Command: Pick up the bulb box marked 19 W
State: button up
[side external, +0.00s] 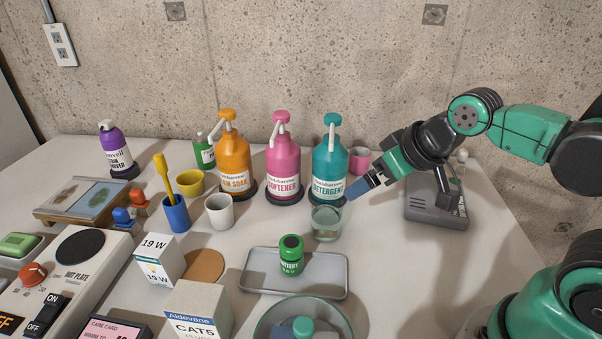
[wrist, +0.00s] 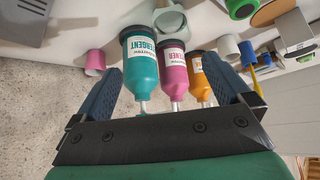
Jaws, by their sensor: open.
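The bulb box marked 19 W (side external: 159,260) is a white box standing upright on the table at left of centre in the side view, beside a round cork coaster (side external: 203,265). A white box (wrist: 293,29) at the right of the wrist view appears to be the same one; its marking is not readable there. My gripper (side external: 358,188) is at the right, beside the teal detergent bottle and well away from the box. Its two blue fingers are spread with nothing between them in the wrist view (wrist: 160,62).
A white CAT5 box (side external: 198,312) stands just in front of the bulb box. A hot plate (side external: 75,262) lies to its left. A metal tray (side external: 325,262) with a green battery (side external: 291,256), a glass (side external: 326,222) and pump bottles (side external: 283,160) lie between it and my gripper.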

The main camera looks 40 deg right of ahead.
notch_tip(320, 180, up, 6)
jog(key=n+t+y, duration=0.3)
jog(key=n+y, duration=0.5)
jog(key=y, duration=0.1)
send_over(149, 248)
jog(key=s+d, duration=0.4)
notch_tip(149, 248, down, 2)
jog(key=f, duration=1.1)
jog(key=shift+w+d+f, duration=0.1)
jog(key=shift+d+f, duration=0.1)
jog(key=shift+f, duration=0.2)
jog(key=shift+w+a+f, duration=0.1)
jog(key=shift+w+a, duration=0.25)
jog(key=shift+w, duration=0.05)
jog(key=x, duration=0.6)
jog(key=shift+w+a+f, duration=0.1)
jog(key=shift+w, duration=0.05)
jog(key=c, duration=1.4)
jog(key=shift+o, duration=0.2)
